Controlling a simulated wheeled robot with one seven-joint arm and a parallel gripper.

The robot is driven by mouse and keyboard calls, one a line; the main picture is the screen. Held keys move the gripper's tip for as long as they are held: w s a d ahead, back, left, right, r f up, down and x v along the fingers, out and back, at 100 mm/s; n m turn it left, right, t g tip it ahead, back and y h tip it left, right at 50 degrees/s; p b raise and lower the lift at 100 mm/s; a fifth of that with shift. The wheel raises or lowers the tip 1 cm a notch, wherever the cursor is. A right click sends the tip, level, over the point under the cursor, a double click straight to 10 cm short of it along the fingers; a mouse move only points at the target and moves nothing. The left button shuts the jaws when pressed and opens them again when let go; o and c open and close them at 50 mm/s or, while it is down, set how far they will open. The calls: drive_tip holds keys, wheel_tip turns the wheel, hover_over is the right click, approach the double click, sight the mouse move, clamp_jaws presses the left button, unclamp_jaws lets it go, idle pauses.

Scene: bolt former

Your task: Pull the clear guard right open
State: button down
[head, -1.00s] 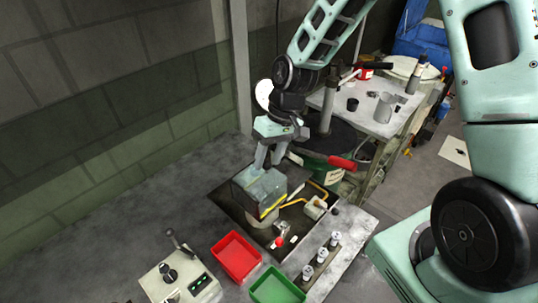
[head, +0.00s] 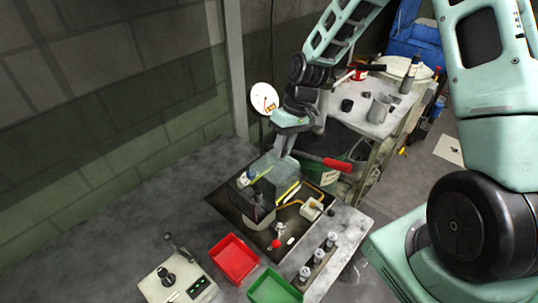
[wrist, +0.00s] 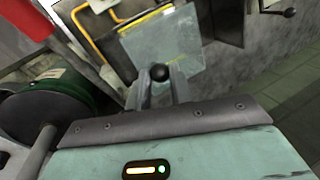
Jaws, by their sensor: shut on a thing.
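The clear guard (head: 268,168) is a see-through panel with a yellow strip, on the small machine on the dark plate. It stands swung up and tilted over the machine. In the wrist view the clear guard (wrist: 168,45) fills the upper middle, with a dark round knob (wrist: 160,73) at its near edge. My gripper (wrist: 160,88) is shut on this knob, one finger on each side. In the head view my gripper (head: 287,145) is at the guard's far upper edge, and the knob is hidden there.
A red tray (head: 235,259) and a green tray (head: 275,288) stand in front of the machine. A control box (head: 178,282) with a lever is at the front left. A cluttered side table (head: 372,118) stands behind right.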

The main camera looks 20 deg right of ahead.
drive_tip(key=shift+w+d+r, duration=0.1)
drive_tip(key=shift+w+d, duration=0.2)
drive_tip(key=shift+d, duration=0.3)
drive_tip(key=shift+w+d+f, duration=0.1)
drive_tip(key=shift+w+d, duration=0.15)
drive_tip(key=shift+d, duration=0.35)
drive_tip(key=shift+w+d+r, duration=0.1)
drive_tip(key=shift+w+d, duration=0.2)
drive_tip(key=shift+d, duration=0.3)
drive_tip(key=c, duration=1.2)
unclamp_jaws()
drive_tip(key=shift+d, duration=0.15)
drive_tip(key=shift+c, duration=0.2)
drive_tip(key=b+v, duration=0.4)
drive_tip(key=v, duration=1.3)
drive_tip(key=shift+r, duration=0.2)
